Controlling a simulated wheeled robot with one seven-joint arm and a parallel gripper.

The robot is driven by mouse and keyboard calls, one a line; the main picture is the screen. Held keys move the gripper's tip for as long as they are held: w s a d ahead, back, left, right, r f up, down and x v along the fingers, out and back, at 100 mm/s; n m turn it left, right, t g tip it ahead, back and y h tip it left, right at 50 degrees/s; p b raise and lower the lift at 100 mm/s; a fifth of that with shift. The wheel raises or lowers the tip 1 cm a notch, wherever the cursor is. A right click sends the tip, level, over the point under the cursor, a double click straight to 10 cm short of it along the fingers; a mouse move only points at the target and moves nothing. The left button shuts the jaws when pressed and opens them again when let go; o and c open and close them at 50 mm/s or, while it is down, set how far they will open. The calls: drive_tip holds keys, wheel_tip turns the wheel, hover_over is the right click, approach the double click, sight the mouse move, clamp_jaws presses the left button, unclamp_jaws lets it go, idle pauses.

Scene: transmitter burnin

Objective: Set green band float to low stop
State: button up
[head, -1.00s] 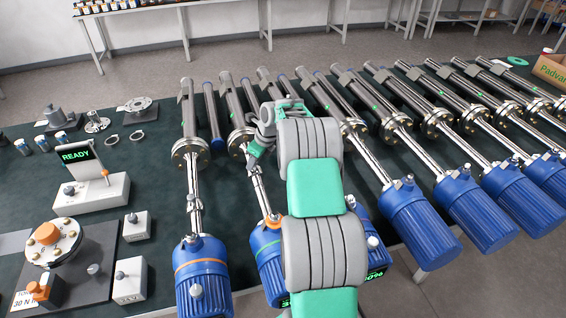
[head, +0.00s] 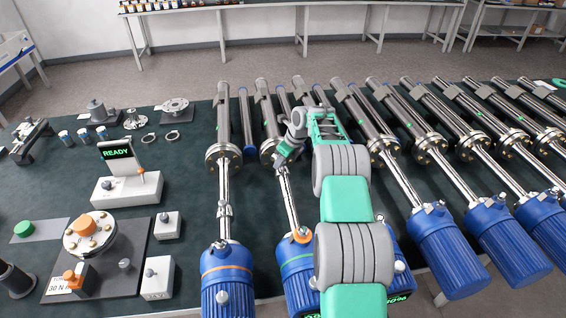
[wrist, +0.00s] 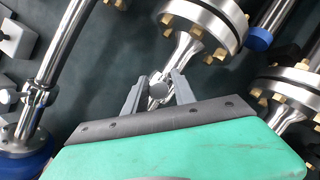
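My gripper (head: 284,158) is at the steel stem of the second transmitter from the left, just below its flange. In the wrist view my gripper (wrist: 157,86) has its fingers apart, one on each side of a small grey round piece (wrist: 157,92) on the stem; gaps seem to show beside it. The second transmitter's blue housing (head: 297,275) has an orange ring (head: 302,235) at its top. I cannot make out a green band on any float. The third transmitter is largely hidden behind my arm; a green readout (head: 397,298) shows beside it.
Several more transmitters lie in a row to the right, with blue housings (head: 447,250) towards me. The leftmost has an orange band (head: 226,268). A white box with a READY screen (head: 117,152) and a flange fixture (head: 90,235) stand at the left on the dark bench.

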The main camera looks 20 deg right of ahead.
sight(288, 172)
drive_tip(key=shift+o, duration=1.4)
drive_tip(key=shift+s+f, duration=0.1)
drive_tip(key=b+v, duration=0.1)
drive_tip(key=v, duration=0.7)
drive_tip(key=shift+a+f, duration=0.1)
